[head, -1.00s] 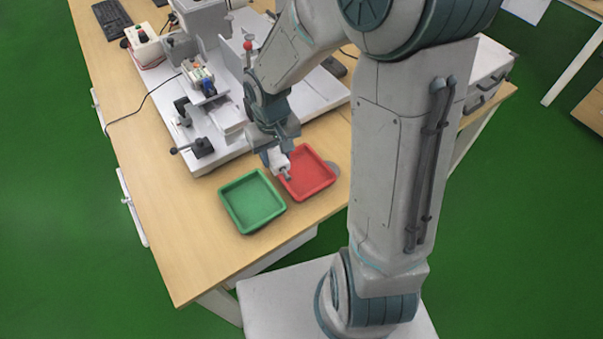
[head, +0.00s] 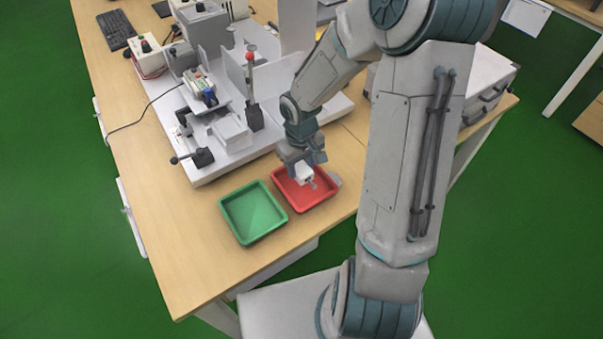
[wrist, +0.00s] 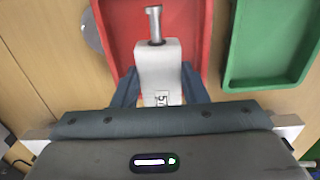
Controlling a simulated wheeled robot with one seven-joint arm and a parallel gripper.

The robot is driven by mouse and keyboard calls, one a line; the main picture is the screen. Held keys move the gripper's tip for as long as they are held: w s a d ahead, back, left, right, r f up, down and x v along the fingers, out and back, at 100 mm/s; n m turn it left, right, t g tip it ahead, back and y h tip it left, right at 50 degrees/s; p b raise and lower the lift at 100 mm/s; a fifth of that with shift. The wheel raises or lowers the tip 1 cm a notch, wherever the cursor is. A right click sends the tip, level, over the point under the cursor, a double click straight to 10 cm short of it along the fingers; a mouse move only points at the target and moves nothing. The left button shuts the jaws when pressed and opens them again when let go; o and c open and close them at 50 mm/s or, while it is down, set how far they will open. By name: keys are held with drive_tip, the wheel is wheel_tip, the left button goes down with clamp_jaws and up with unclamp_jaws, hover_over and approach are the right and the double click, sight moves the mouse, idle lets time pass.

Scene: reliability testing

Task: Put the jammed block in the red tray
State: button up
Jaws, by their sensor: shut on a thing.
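The jammed block (wrist: 158,62) is a white block with a metal pin on its end and a small number label. My gripper (wrist: 160,88) is shut on it, with a dark finger at each side. In the head view the block (head: 304,174) shows below my gripper (head: 303,165), over the red tray (head: 318,201). In the wrist view the red tray (wrist: 203,30) lies behind the block. I cannot tell whether the block touches the tray floor.
A green tray (head: 228,213) sits left of the red tray, close beside it. A white test machine (head: 215,150) with a red-knobbed lever (head: 250,80) stands behind on the wooden table. A grey disc (wrist: 92,30) lies at the red tray's side. The table's front left is clear.

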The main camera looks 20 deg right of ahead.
sight(301, 175)
drive_tip(key=shift+w+d+f, duration=0.15)
drive_tip(key=shift+f, duration=0.05)
drive_tip(key=shift+f+b, duration=0.3)
drive_tip(key=shift+f, duration=1.65)
drive_tip(key=shift+f, duration=0.2)
drive_tip(key=o, duration=1)
drive_tip(key=shift+r, duration=0.1)
